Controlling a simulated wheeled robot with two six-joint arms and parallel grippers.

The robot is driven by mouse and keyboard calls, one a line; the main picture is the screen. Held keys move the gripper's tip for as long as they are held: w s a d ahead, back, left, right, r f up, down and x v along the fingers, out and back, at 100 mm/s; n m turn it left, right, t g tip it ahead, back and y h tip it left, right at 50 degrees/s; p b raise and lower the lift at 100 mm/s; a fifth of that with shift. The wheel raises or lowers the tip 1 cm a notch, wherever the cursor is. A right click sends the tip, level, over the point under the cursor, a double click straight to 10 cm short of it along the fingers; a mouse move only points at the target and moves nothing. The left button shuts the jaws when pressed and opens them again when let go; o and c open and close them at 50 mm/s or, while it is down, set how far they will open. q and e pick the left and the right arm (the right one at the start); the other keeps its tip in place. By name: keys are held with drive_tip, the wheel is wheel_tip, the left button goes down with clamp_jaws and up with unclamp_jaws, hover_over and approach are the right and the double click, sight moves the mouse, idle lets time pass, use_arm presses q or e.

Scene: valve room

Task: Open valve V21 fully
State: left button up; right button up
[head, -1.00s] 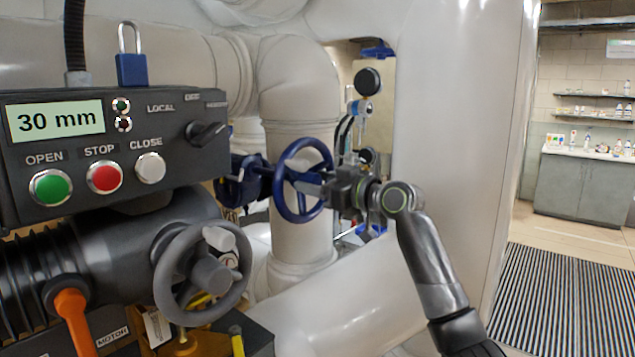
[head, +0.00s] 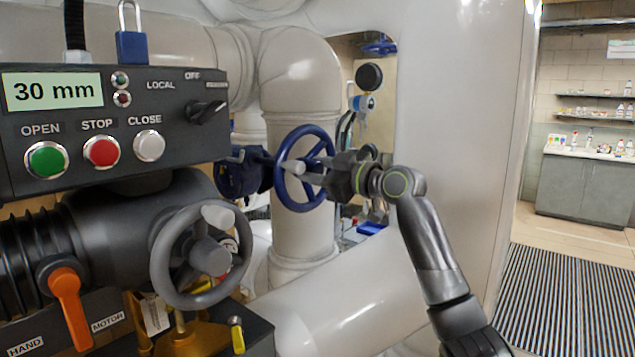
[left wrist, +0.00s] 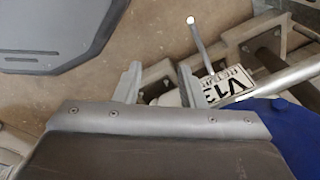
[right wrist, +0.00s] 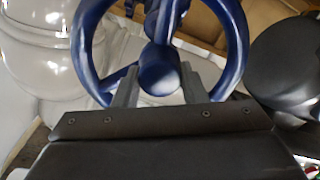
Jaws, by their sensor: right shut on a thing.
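A blue handwheel (head: 283,178) stands in front of a white vertical pipe, joined to a blue valve body (head: 232,180) on its left. No tag readable as V21 shows. My right gripper (head: 308,170) reaches in from the right and is shut on the handwheel near its middle. In the right wrist view the wheel (right wrist: 232,45) fills the top, with a round blue part (right wrist: 158,72) between the two fingers; whether it is the hub or a knob I cannot tell. My left gripper (left wrist: 158,82) shows only in the left wrist view, fingers apart and empty.
A dark control box (head: 110,115) reading "30 mm" and a grey handwheel (head: 165,262) with an orange lever (head: 68,300) stand at near left. Large white pipes surround the blue wheel. A "V13" tag (left wrist: 235,80) lies near my left gripper. Open floor is at right.

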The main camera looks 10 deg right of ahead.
drive_tip(key=n+b, duration=0.1)
drive_tip(key=n, duration=0.1)
drive_tip(key=shift+n, duration=0.3)
drive_tip(key=shift+r+n+b, duration=0.15)
drive_tip(key=shift+n+b, duration=0.1)
drive_tip(key=shift+n, duration=0.55)
drive_tip(key=shift+r+n+b, duration=0.15)
drive_tip(key=shift+n+b, duration=0.05)
drive_tip(key=shift+n, duration=0.6)
drive_tip(key=o, duration=0.8)
drive_tip(key=shift+o, duration=1.3)
drive_tip(key=shift+s+d+f+b, duration=0.15)
drive_tip(key=shift+s+d+b, duration=0.05)
drive_tip(key=shift+b, duration=0.1)
drive_tip(key=shift+s+d+f, duration=0.1)
drive_tip(key=shift+s+f, duration=0.05)
drive_tip(key=b+v, duration=0.1)
drive_tip(key=v, duration=0.3)
drive_tip(key=shift+s+d+f, duration=0.1)
drive_tip(key=shift+s+d, duration=0.1)
drive_tip(key=shift+d, duration=0.1)
